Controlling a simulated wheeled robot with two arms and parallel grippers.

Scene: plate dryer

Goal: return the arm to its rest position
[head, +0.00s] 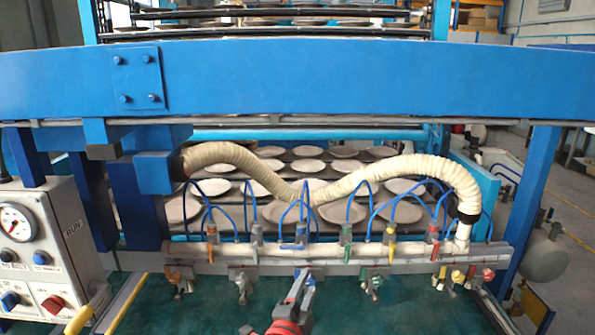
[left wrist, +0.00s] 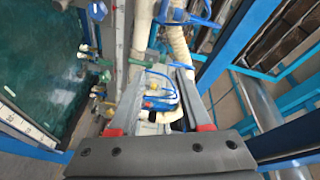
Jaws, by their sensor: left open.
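My left gripper (head: 302,275) shows at the bottom middle of the head view, with its grey fingers pointing toward the manifold rail (head: 340,253). In the left wrist view the left gripper (left wrist: 163,72) is open, with its two fingers apart. A blue and yellow fitting (left wrist: 160,98) shows in the gap between them; I cannot tell its distance, and nothing looks gripped. The valve nearest the gripper in the head view is partly hidden behind it. My right gripper is in neither view.
A thick blue beam (head: 300,80) crosses above. A cream hose (head: 345,205) and several thin blue tubes loop over the rail. Racks of round plates (head: 308,166) stand behind. A control box (head: 40,245) with a gauge is at left. The green surface (head: 190,312) in front is mostly clear.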

